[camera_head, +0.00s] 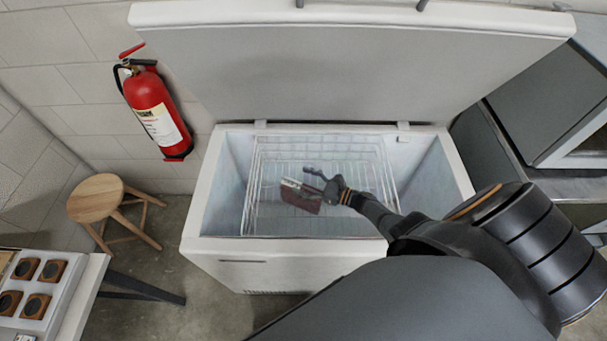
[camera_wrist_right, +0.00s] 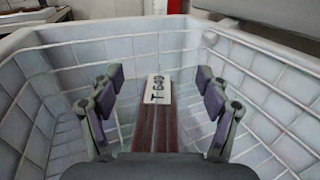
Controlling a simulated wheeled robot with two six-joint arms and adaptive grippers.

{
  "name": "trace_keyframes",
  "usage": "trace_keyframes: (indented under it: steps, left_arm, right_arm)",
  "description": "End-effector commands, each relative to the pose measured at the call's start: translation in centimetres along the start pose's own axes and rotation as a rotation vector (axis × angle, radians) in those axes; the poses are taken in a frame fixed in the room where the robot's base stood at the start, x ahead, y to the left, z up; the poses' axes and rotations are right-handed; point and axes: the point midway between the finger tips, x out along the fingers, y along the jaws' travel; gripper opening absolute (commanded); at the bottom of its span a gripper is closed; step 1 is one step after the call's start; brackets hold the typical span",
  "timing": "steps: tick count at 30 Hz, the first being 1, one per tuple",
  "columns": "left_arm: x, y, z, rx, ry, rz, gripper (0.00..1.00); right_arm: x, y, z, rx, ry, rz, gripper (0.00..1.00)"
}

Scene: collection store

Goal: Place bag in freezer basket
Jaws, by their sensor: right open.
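The bag (camera_head: 303,200) is dark reddish brown with a pale label at one end. It is inside the white wire freezer basket (camera_head: 249,190) in the open chest freezer. In the right wrist view the bag (camera_wrist_right: 157,130) lies between the fingers, its label marked "T 640" pointing away. My right gripper (camera_head: 318,182) reaches into the freezer from the right and is open. In the wrist view its fingers stand apart on both sides of the bag, with a gap on each side. Whether the bag touches the basket floor is hard to tell. My left gripper is not in view.
The freezer (camera_head: 232,253) has its lid (camera_head: 300,70) raised. The basket around the bag looks empty. A red extinguisher (camera_head: 153,110) hangs on the wall, a wooden stool (camera_head: 97,200) stands left, and a table with a tray of small boxes (camera_head: 40,290) is at lower left.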

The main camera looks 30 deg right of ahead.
Motion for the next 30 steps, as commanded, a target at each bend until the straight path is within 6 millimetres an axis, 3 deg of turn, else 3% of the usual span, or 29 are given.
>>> trace_keyframes:
  steps: [6,12,30]
  left_arm:
    - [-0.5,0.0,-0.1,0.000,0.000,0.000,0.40]
    - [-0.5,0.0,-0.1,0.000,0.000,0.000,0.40]
    - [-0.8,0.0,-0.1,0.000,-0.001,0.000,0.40]
  right_arm:
    - [-5.0,0.0,0.0,0.000,0.004,0.000,0.77]
    - [-7.3,0.0,-0.1,0.001,0.002,0.000,0.77]
    - [-7.5,0.0,0.2,0.000,0.001,0.000,0.77]
